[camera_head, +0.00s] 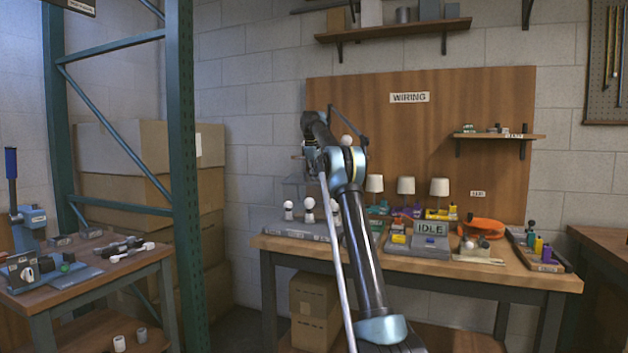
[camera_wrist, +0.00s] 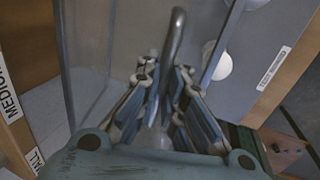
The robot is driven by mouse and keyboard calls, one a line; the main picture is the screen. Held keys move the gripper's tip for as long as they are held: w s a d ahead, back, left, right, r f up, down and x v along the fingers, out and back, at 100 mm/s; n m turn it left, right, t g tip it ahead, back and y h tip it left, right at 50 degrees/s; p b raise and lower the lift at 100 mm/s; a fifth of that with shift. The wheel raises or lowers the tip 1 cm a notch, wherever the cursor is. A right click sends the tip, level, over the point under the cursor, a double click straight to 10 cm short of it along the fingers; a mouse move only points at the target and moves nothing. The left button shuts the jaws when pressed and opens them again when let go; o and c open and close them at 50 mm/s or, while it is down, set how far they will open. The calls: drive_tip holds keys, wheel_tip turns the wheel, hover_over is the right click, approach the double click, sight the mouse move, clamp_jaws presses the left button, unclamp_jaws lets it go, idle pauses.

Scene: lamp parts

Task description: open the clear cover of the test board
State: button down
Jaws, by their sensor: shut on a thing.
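The clear cover (camera_wrist: 105,45) fills the left and middle of the wrist view as a see-through grey pane with a pale edge. A curved grey bar like a handle (camera_wrist: 178,38) rises between my fingers. My gripper (camera_wrist: 165,80) is shut on this handle. The grey board (camera_wrist: 262,45) with a white label lies to the right, with white bulbs (camera_wrist: 221,66) beside the cover's edge. In the head view the grey board (camera_head: 290,229) stands at the table's left end, partly behind my arm. My fingers are hard to make out there, and the cover's angle is unclear.
The wooden table (camera_head: 500,274) also holds a grey unit with an IDLE sign (camera_head: 430,229), several small lamps (camera_head: 406,186), an orange item (camera_head: 483,228) and a tray (camera_head: 540,260) at right. A green rack post (camera_head: 182,180) stands left of the table.

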drive_tip(key=shift+w+a+r, duration=0.1)
drive_tip(key=shift+a, duration=0.05)
drive_tip(key=c, duration=2)
unclamp_jaws()
drive_tip(key=shift+r, duration=0.1)
drive_tip(key=shift+v, duration=2.3)
drive_tip(key=s+a, duration=0.5)
drive_tip(key=s, duration=0.6)
drive_tip(key=shift+w, duration=0.1)
drive_tip(key=shift+c, duration=0.2)
